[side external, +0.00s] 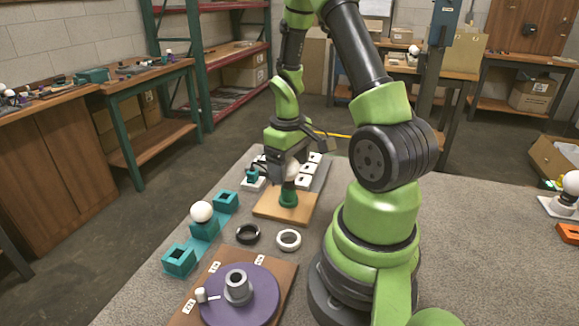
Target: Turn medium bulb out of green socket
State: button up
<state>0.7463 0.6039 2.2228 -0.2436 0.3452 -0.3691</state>
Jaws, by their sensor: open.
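The green socket (289,197) stands upright on a tan wooden board (268,208) in the middle of the side external view. A white bulb (292,173) sits upright at the top of the socket, partly hidden by my gripper. My gripper (285,168) points down over the bulb, with its dark fingers at the bulb's height. The gripper is open. I cannot tell whether either finger touches the bulb.
A teal holder with another round white bulb (201,211) stands at left. A black ring (248,233) and a white ring (288,239) lie in front of the board. A purple disc (262,306) is nearer the camera. White blocks (308,170) stand behind.

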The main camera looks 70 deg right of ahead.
jog(key=shift+f, duration=0.6)
jog(key=c, duration=0.9)
jog(key=n, duration=0.6)
jog(key=shift+d+r, duration=0.1)
jog(key=shift+n, duration=0.5)
jog(key=n, duration=0.5)
jog(key=shift+w+d+t, duration=0.1)
jog(key=shift+t, duration=0.2)
jog(key=shift+n, duration=0.9)
